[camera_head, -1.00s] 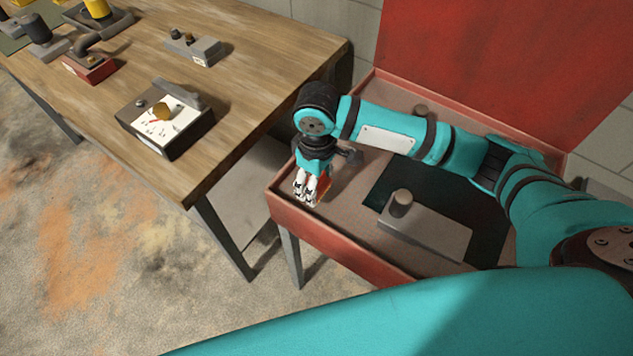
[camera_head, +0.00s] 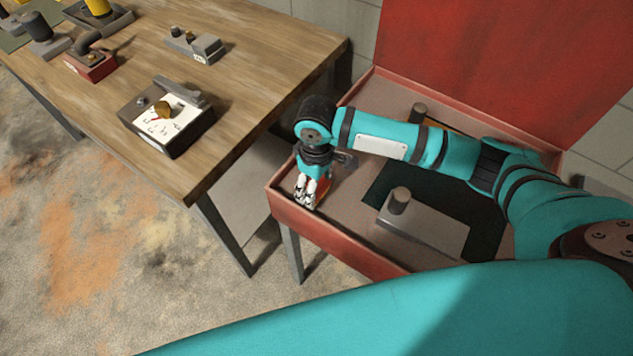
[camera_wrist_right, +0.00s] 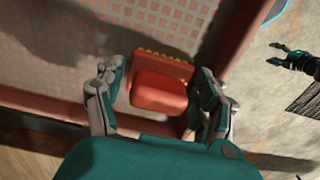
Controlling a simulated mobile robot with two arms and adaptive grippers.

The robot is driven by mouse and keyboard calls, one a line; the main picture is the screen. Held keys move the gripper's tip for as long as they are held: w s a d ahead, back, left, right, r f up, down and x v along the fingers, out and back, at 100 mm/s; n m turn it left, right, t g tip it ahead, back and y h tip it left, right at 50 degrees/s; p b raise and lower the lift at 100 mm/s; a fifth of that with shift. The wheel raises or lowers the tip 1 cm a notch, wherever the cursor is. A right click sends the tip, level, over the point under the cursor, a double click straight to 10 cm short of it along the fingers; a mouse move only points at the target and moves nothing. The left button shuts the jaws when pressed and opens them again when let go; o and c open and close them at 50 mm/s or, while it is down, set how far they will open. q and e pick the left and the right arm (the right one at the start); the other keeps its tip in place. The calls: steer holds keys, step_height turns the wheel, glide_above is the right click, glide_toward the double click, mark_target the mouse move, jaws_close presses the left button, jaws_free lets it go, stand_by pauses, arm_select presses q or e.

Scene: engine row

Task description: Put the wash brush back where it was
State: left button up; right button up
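The wash brush, an orange-red block with a row of yellow bristles, shows in the right wrist view (camera_wrist_right: 160,92). It lies at the front left corner of the red parts washer's tray (camera_head: 345,245). My right gripper (camera_head: 308,195) is down over it, and in the right wrist view its fingers (camera_wrist_right: 158,85) stand on either side of the brush with narrow gaps. In the head view the brush is mostly hidden behind the fingers. My left gripper (camera_wrist_right: 276,54) shows small at the right wrist view's right edge, its fingers apart and empty.
The washer's red lid (camera_head: 510,60) stands raised behind. A grey block with a knob (camera_head: 425,225) sits by the dark opening in the tray. The wooden bench (camera_head: 215,105) at left holds a gauge box (camera_head: 165,120) and several engine parts.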

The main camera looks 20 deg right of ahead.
step_height(320, 180, up, 11)
steer(key=shift+w+r+b, duration=0.1)
steer(key=shift+r+b, duration=0.05)
steer(key=shift+b, duration=0.8)
steer(key=shift+r, duration=0.5)
